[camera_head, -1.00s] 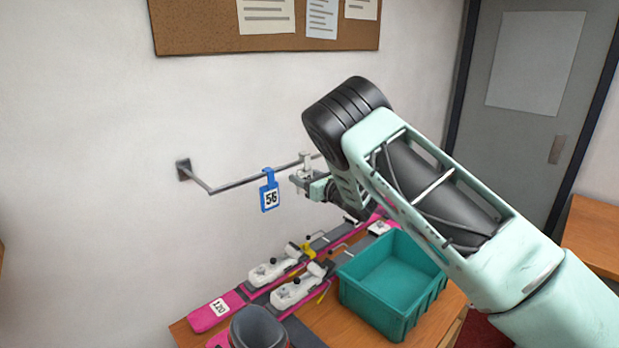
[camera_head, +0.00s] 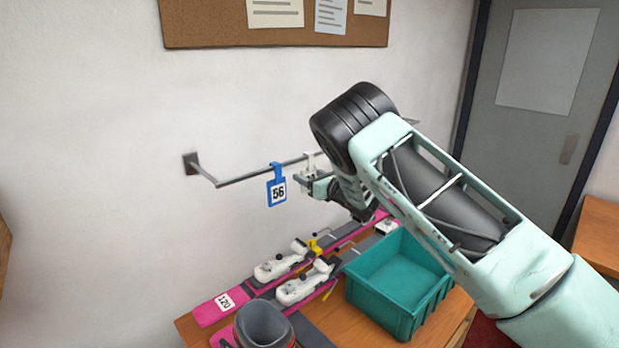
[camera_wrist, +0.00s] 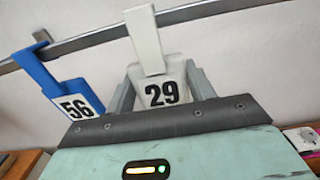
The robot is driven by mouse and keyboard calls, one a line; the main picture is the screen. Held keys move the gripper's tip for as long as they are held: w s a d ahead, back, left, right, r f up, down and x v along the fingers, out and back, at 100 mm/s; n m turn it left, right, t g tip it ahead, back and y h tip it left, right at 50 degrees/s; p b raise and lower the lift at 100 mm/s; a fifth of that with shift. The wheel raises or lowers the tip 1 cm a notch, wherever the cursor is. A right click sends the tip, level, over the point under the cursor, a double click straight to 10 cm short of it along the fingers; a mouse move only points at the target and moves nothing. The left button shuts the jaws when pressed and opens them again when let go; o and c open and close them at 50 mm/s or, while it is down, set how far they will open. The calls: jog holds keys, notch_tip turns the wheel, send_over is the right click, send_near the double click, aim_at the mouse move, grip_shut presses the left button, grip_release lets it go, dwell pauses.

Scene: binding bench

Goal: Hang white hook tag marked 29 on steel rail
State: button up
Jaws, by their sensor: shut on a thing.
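The white hook tag marked 29 (camera_wrist: 163,93) is held between the fingers of my gripper (camera_wrist: 160,98), upright with its hook at the top. In the wrist view its hook overlaps the steel rail (camera_wrist: 90,41); I cannot tell whether it bears on the rail. In the head view the white tag (camera_head: 310,160) shows small at the rail (camera_head: 245,180), just right of the blue tag, and my gripper (camera_head: 308,180) is partly hidden by my arm. The blue tag marked 56 (camera_head: 277,190) hangs on the rail; it also shows in the wrist view (camera_wrist: 60,85).
A teal bin (camera_head: 398,285) stands on the wooden bench (camera_head: 440,318) below. Pink skis with bindings (camera_head: 215,311), one labelled 120, and a grey boot or cup (camera_head: 262,325) lie left of it. The rail is bare left of the blue tag.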

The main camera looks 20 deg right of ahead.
jog(key=o, duration=1)
jog(key=shift+o, duration=0.2)
jog(key=shift+s, duration=0.1)
jog(key=b+v, duration=0.7)
jog(key=v, duration=1)
jog(key=shift+b, duration=0.3)
jog(key=shift+s+d, duration=0.1)
